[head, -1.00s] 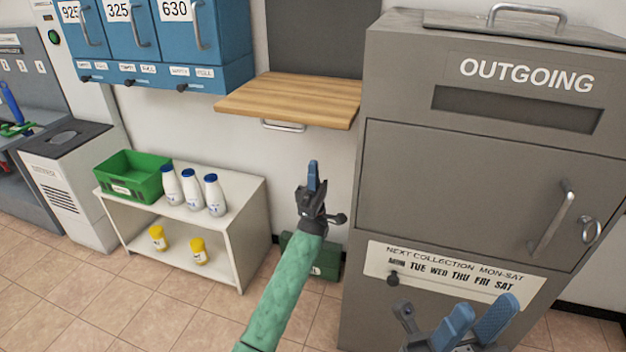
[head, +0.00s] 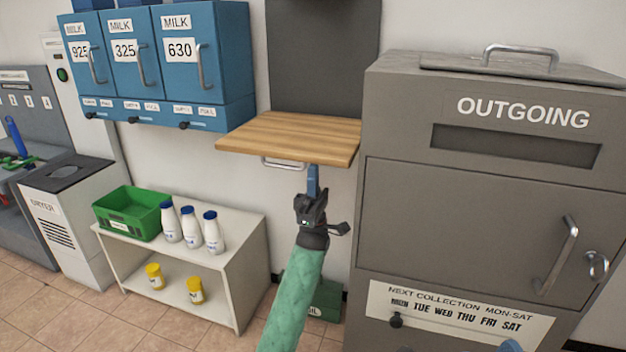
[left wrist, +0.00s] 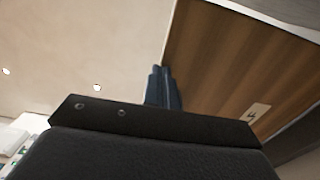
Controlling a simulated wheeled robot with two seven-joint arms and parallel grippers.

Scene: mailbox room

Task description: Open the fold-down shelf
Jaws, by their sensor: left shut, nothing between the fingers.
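The fold-down shelf (head: 290,135) is a light wood board that stands out level from the wall, below a dark grey panel. A metal handle (head: 283,163) shows under its front part. My left gripper (head: 313,180) is shut and empty, pointing up just below the right part of the board; whether it touches the wood I cannot tell. In the left wrist view its blue fingers (left wrist: 162,86) are together beside the brown wood of the shelf (left wrist: 215,65). Of my right gripper only a blue tip (head: 510,346) shows at the bottom edge.
The grey OUTGOING box (head: 490,180) stands close on the right. Blue milk lockers (head: 225,60) hang on the left. Below are a white stand (head: 215,265) with bottles (head: 191,228), a green crate (head: 132,210) and a green box (head: 325,298) on the floor.

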